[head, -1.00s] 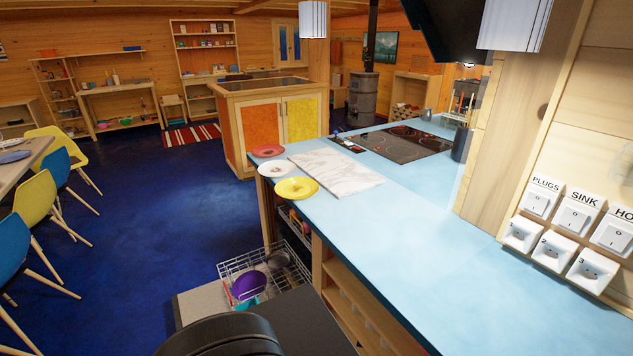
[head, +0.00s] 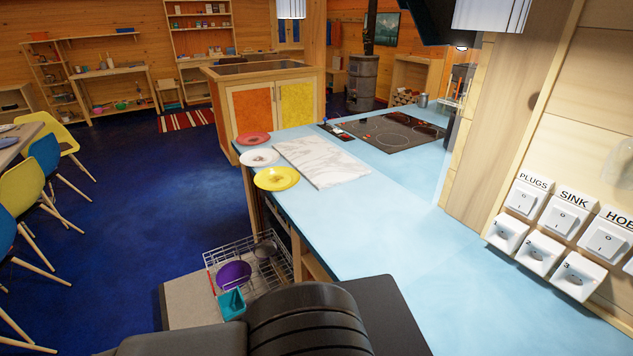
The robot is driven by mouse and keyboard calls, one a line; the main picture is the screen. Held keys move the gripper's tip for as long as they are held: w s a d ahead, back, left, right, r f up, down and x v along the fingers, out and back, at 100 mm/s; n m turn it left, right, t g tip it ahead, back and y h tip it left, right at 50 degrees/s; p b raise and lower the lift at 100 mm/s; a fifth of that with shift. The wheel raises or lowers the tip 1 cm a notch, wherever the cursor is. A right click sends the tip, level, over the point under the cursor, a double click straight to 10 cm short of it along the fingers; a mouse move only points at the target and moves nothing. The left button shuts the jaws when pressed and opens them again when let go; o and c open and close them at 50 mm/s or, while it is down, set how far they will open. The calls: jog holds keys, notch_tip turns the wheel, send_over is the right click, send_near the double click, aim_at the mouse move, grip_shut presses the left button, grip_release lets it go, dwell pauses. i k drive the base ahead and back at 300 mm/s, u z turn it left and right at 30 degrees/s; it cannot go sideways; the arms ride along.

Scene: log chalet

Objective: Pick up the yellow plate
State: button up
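My gripper is not in view. A dark part of my own body fills the bottom middle of the picture, well short of the plates.
A marble board (head: 321,162) lies just right of the plates. A hob (head: 391,132) is farther back. An open dishwasher rack (head: 226,258) with a purple bowl (head: 234,274) juts out below the counter. The counter's near stretch is clear. Chairs stand left.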

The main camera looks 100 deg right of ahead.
aim_at(274, 178)
jog(key=z, duration=2.1)
jog(key=i, duration=1)
